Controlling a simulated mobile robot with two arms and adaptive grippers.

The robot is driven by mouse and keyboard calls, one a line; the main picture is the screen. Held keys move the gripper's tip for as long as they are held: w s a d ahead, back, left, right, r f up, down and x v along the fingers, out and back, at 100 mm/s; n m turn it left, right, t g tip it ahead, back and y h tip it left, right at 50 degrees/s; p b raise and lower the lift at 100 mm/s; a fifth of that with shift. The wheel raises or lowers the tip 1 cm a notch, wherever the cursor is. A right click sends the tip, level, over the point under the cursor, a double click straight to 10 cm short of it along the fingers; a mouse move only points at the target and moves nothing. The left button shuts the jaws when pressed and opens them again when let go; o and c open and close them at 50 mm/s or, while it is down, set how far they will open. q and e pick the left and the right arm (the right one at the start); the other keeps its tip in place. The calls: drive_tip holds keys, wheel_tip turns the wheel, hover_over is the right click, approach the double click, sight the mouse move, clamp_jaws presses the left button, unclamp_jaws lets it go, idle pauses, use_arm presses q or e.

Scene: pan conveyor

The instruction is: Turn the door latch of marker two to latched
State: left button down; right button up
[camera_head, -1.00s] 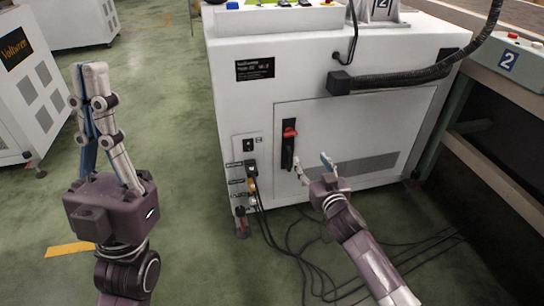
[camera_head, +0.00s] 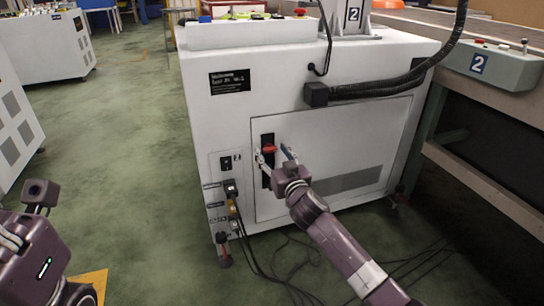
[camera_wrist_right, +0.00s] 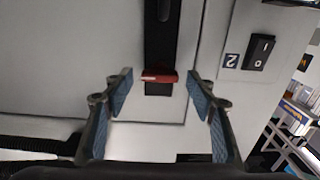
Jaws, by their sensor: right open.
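The door latch is a red handle (camera_head: 269,149) on a black upright plate (camera_head: 267,172) at the left of the white cabinet's door. In the right wrist view the red handle (camera_wrist_right: 158,77) lies crosswise on the plate. My right gripper (camera_head: 276,156) is open in front of the latch. In the right wrist view its fingertips (camera_wrist_right: 160,85) stand either side of the handle, with gaps on both sides. Part of my left gripper (camera_head: 30,215) shows at the lower left edge. Its fingers are mostly out of frame.
The cabinet (camera_head: 225,115) carries a marker 2 (camera_head: 353,14) on top. A black switch (camera_head: 225,163) and cable sockets are left of the door. A thick black hose (camera_head: 375,88) crosses above it. Cables lie on the floor. A conveyor frame (camera_head: 480,150) stands at right.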

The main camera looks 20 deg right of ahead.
drive_tip(key=shift+w, duration=0.25)
drive_tip(key=c, duration=1.2)
drive_tip(key=shift+o, duration=0.2)
